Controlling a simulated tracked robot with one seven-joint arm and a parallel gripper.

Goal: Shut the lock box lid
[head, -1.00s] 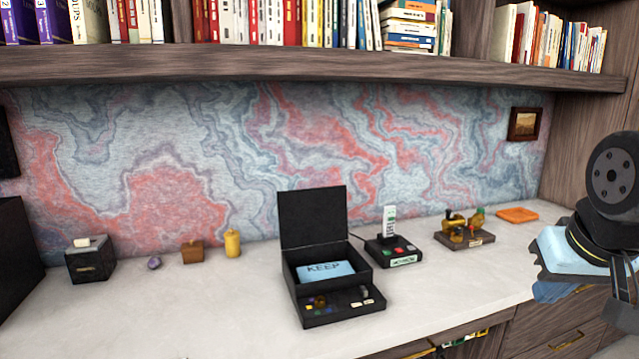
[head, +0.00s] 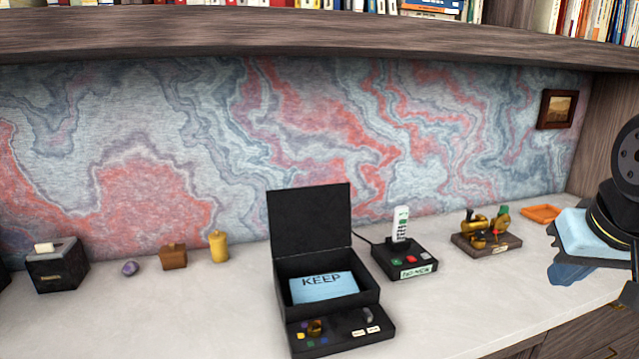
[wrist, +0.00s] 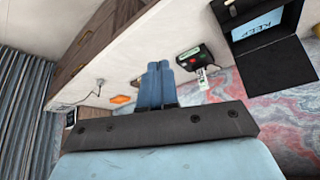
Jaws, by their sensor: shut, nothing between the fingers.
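The black lock box stands on the pale desktop, with its lid (head: 311,223) raised upright at the back. A blue item marked KEEP (head: 323,288) lies inside the box (head: 368,295), and a lower front ledge carries small coloured buttons and knobs. The open lid also shows in the wrist view (wrist: 273,76), upper right. My gripper shows in the wrist view (wrist: 158,66) with its blue fingers together and empty, apart from the box. In the head view my wrist is at the right edge, well right of the box; the fingertips are not clear there.
Right of the box stand a black device with buttons and a white upright piece (head: 405,258), a brass figure on a wooden base (head: 487,241) and an orange tray (head: 541,214). Left are a yellow candle-like piece (head: 218,246), a wooden block (head: 173,257) and a dark box (head: 58,268).

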